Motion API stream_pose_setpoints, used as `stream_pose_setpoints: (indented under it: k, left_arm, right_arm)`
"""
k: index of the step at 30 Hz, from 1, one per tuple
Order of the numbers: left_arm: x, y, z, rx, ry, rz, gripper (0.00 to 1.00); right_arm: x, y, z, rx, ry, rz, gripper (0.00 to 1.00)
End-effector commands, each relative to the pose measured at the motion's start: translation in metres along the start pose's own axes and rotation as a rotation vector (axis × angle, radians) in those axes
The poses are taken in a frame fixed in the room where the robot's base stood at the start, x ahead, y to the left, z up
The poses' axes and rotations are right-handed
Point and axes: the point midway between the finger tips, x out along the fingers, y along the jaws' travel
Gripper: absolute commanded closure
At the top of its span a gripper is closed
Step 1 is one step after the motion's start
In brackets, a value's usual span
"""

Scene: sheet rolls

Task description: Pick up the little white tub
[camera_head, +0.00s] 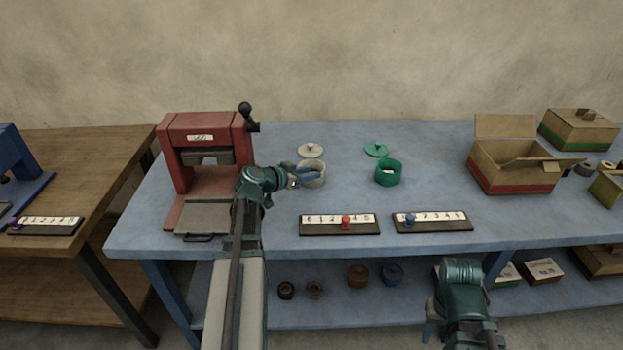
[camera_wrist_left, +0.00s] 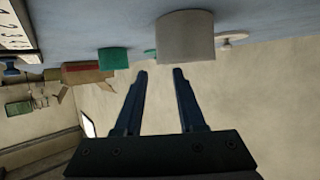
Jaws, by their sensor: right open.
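The little white tub (camera_head: 312,174) stands open on the blue table, its pale lid (camera_head: 311,150) lying just behind it. In the left wrist view the tub (camera_wrist_left: 186,38) is just beyond the fingertips and off to the right of the gap between them. My left gripper (camera_head: 297,181) is at the tub's left side in the head view. Its fingers (camera_wrist_left: 159,72) are apart with nothing between them; whether one touches the tub I cannot tell. My right gripper (camera_head: 429,331) is open, low in front of the table, partly hidden by its own wrist.
A green tub (camera_head: 387,173) and green lid (camera_head: 376,150) stand right of the white tub. A red press (camera_head: 207,140) is at left. Two number strips (camera_head: 340,229) (camera_head: 432,226) lie in front. Open cardboard box (camera_head: 512,178) is at right. Table between is clear.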

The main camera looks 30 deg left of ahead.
Motion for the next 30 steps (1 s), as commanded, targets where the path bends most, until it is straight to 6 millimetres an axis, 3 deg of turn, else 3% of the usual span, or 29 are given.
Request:
stream_pose_setpoints:
  k: [1, 6, 13, 14, 20, 30]
  left_arm:
    - [0.011, 0.001, 0.005, 0.001, 0.0, 0.003, 0.61]
    - [0.033, 0.001, 0.004, 0.001, 0.0, 0.002, 0.61]
    - [0.034, 0.002, 0.003, 0.0, 0.0, 0.0, 0.61]
    - [0.034, 0.002, 0.003, 0.0, 0.0, 0.0, 0.63]
    - [0.034, 0.002, 0.003, 0.0, 0.0, 0.0, 0.99]
    - [0.034, 0.002, 0.003, 0.001, -0.001, 0.001, 1.0]
  right_arm:
    - [0.009, -0.001, -0.001, 0.0, 0.0, 0.0, 0.5]
    - [0.016, -0.002, -0.001, 0.0, 0.0, 0.0, 0.5]
    - [0.015, -0.002, -0.001, 0.0, 0.0, 0.0, 0.5]
    - [0.015, -0.002, -0.001, 0.0, 0.0, 0.0, 0.5]
    - [0.015, -0.002, -0.001, 0.0, 0.0, 0.0, 0.5]
    - [0.015, -0.002, -0.001, 0.0, 0.0, 0.0, 0.5]
